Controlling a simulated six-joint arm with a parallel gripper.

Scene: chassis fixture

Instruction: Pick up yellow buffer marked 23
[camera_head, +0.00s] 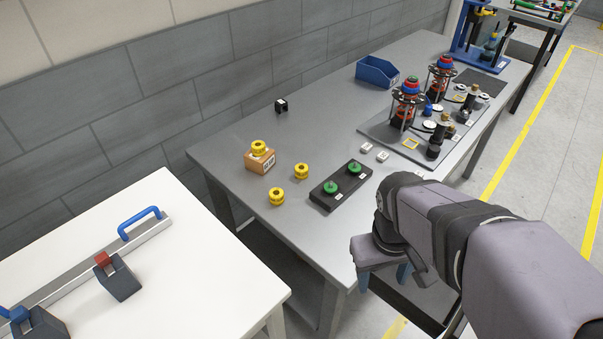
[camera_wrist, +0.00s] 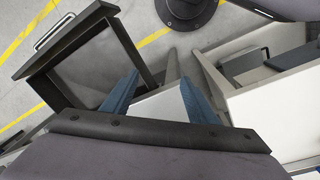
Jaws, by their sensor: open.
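Three yellow buffers show in the head view on the left part of the grey table (camera_head: 225,160). One yellow buffer (camera_head: 259,147) sits on top of an orange-brown block (camera_head: 258,162). A second yellow buffer (camera_head: 301,171) and a third yellow buffer (camera_head: 276,196) stand on the bare tabletop. I cannot read a 23 on any of them. My gripper (camera_head: 383,278) is open and empty, off the table's front edge, to the right of the buffers and well apart from them. In the wrist view its two blue fingers (camera_wrist: 157,90) are spread, with no buffer in sight.
A black holder (camera_head: 340,187) with two green parts stands right of the buffers. A chassis plate (camera_head: 385,130) with tall red-and-blue-topped assemblies and a blue bin (camera_head: 377,71) are farther back. A white table (camera_head: 190,255) is at left. An open dark drawer (camera_wrist: 75,58) shows in the wrist view.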

